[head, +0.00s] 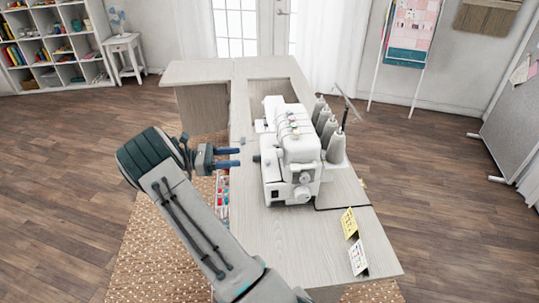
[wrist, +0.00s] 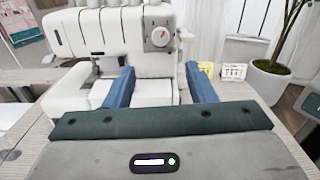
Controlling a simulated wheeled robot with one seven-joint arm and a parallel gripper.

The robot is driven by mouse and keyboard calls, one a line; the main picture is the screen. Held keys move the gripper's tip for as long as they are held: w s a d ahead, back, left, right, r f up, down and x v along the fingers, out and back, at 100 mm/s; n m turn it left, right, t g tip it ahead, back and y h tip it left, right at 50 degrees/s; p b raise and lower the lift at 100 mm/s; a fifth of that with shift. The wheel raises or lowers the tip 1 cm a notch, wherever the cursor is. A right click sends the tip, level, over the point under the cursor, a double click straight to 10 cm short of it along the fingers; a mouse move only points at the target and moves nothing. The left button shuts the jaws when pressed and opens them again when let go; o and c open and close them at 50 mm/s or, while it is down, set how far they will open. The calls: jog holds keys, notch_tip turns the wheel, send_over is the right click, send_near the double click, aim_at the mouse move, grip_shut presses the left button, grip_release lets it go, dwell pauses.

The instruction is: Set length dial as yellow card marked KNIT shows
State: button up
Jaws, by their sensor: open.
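The white sewing machine (head: 290,150) stands on the pale table; it also fills the upper middle of the wrist view (wrist: 85,50). A round pale dial (wrist: 160,38) with a red mark is on its front, high and right of centre in the wrist view. Its markings are too small to read. The yellow card (head: 349,223) stands near the table's front right edge, and shows behind my right finger in the wrist view (wrist: 206,68). Its print is unreadable. My gripper (head: 238,157) is open and empty, left of the machine, its blue fingers (wrist: 158,72) pointing at it, below the dial.
A white card (head: 358,258) stands beside the yellow one. Several grey thread cones (head: 336,148) stand at the machine's right side. An open drawer with colourful items (head: 223,195) lies below my gripper. The table (head: 280,235) is clear in front of the machine.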

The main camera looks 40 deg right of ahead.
aim_at(280, 153)
jog(key=p+x, duration=0.2)
jog(key=x, duration=1)
jog(key=shift+s+p, duration=0.1)
jog(key=shift+p, duration=0.25)
jog(key=c, duration=1)
